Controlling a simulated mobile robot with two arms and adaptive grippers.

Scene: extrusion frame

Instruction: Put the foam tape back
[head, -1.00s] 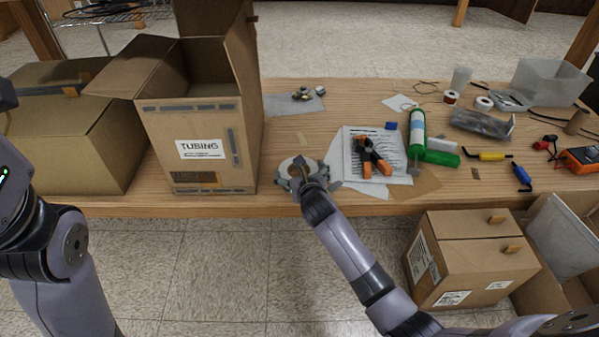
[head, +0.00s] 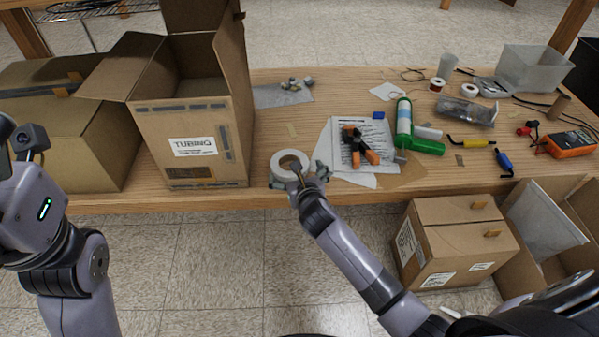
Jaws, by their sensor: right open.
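The foam tape, a white roll (head: 289,161), lies near the front edge of the wooden table, right of the TUBING box. My right gripper (head: 299,178) is open at the roll's near side, with one finger at its lower left and the other at its right. I cannot tell whether the fingers touch the roll. Part of the roll's near rim is hidden by the gripper. My left arm shows at the left edge, but its fingers are not in view.
The open TUBING box (head: 195,120) stands close on the left, with another carton (head: 65,130) beyond it. Right of the roll are a paper sheet (head: 340,135), an orange clamp (head: 358,146) and a green tube (head: 404,118). Cartons (head: 455,240) stand on the floor at the right.

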